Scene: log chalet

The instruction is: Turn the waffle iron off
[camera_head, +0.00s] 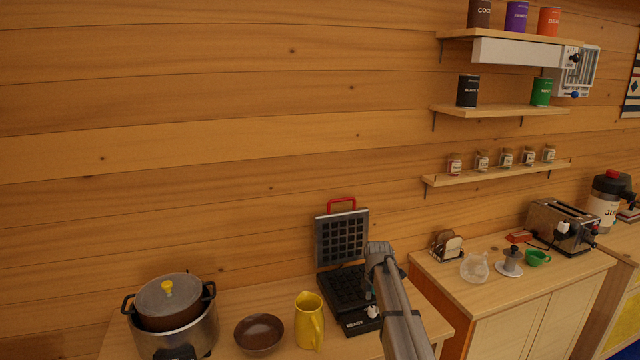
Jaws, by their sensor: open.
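The waffle iron (340,240) stands on the wooden counter with its black gridded lid raised upright and a red handle on top. Its lower plate (345,288) lies flat, and the front panel carries the word "READY". A small pale knob (371,311) shows at the right of that front panel, close beside my arm. My grey arm rises from the bottom edge and covers the right part of the waffle iron. I see no gripper fingers in this view. I cannot tell the knob's setting.
A yellow jug (308,320) stands just left of the waffle iron, beside a brown bowl (259,333) and a large pot (172,318). Right of my arm are a toast rack (447,246), a glass piece (474,267), a green cup (537,257) and a toaster (562,226).

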